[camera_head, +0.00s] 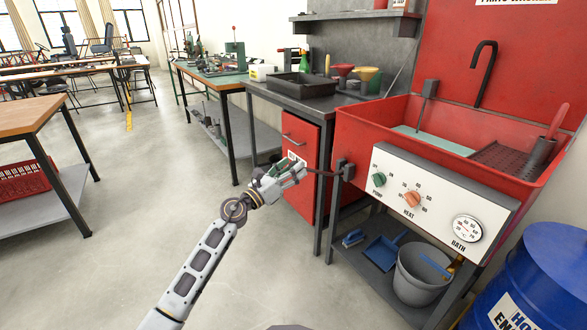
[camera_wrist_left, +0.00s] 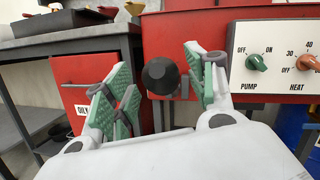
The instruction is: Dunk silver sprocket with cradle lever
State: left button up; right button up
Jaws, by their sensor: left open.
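The red parts washer (camera_head: 380,128) stands at the right in the head view. A dark lever (camera_head: 345,170) sits at the left end of its control panel. The lever's round black knob (camera_wrist_left: 160,76) faces the left wrist camera. My left gripper (camera_head: 297,167) is open, and in the left wrist view the knob shows between its green-padded fingers (camera_wrist_left: 163,88), which are apart from it. I cannot make out a silver sprocket. A perforated dark tray (camera_head: 513,160) is in the basin's right part. My right gripper is not in view.
The panel has a green pump knob (camera_head: 379,179), an orange heat knob (camera_head: 412,199) and a bath gauge (camera_head: 467,228). A grey bucket (camera_head: 420,275) stands on the shelf below. A blue drum (camera_head: 545,270) is at right. The floor (camera_head: 140,200) at left is clear.

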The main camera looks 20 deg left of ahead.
pick_arm(q)
jog(key=v, duration=1)
jog(key=shift+s+a, duration=0.2)
dwell(0.3)
dwell(0.3)
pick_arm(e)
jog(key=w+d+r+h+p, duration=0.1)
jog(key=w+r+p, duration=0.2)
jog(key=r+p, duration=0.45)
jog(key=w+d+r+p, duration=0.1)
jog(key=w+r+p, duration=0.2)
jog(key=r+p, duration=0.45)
pick_arm(q)
jog(key=r+g, duration=0.1)
jog(key=s+a+r+g, duration=0.1)
jog(key=g, duration=0.1)
jog(key=shift+s+a+r+m+p, duration=0.15)
jog(key=shift+s+r+m+p, duration=0.05)
jog(key=shift+r+m+p, duration=0.1)
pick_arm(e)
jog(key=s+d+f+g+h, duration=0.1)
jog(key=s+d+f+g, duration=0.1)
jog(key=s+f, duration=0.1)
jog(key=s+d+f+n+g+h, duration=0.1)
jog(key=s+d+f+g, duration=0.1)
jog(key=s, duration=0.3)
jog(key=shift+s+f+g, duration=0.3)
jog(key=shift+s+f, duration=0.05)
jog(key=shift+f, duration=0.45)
